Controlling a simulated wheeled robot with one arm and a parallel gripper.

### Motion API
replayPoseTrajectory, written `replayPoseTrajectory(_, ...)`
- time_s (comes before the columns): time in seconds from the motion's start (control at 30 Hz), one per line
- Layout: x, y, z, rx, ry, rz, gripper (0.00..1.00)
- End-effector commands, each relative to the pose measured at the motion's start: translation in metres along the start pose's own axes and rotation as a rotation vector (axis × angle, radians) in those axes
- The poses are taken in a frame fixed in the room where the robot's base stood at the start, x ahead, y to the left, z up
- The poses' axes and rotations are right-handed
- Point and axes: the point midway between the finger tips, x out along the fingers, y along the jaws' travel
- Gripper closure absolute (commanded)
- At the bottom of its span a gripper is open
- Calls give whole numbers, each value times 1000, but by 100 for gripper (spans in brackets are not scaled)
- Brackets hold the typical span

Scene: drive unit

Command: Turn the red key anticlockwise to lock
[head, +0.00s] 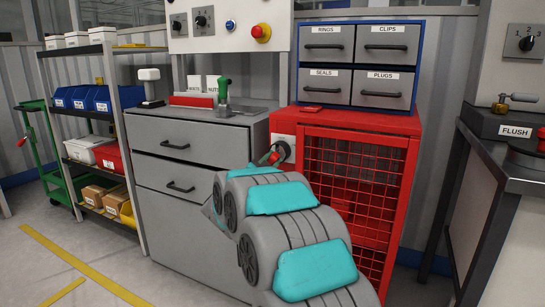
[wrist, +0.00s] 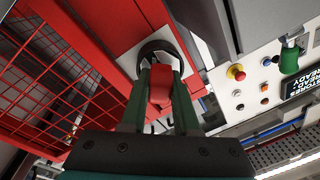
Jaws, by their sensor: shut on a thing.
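The red key (wrist: 160,88) stands between the two green fingers of my gripper (wrist: 159,78) in the wrist view. The fingers are shut on it. Behind it is a round dark lock (wrist: 158,48) on a pale plate (wrist: 124,52), fixed to the red mesh cabinet (wrist: 85,20). In the head view, my gripper (head: 272,157) is at the lock on the upper left of the red cabinet (head: 362,121). My arm hides the cabinet's lower left there. The plate's markings are mostly hidden, so I cannot read the key's position.
A grey drawer unit (head: 185,138) stands left of the cabinet. A blue-framed drawer block (head: 356,63) sits on top of the cabinet. A panel with a red button (head: 261,32) is above. A steel bench (head: 500,215) stands at right. Floor at front left is free.

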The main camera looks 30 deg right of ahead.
Motion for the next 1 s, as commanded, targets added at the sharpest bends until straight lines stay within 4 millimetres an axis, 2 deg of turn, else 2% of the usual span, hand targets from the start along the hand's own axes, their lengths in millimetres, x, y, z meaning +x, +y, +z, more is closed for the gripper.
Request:
replayPoseTrajectory(0.57, 0, 0, 0, -37, -6, -1, 100)
replayPoseTrajectory(1.0, 0, 0, -2, -130, -17, -7, 100)
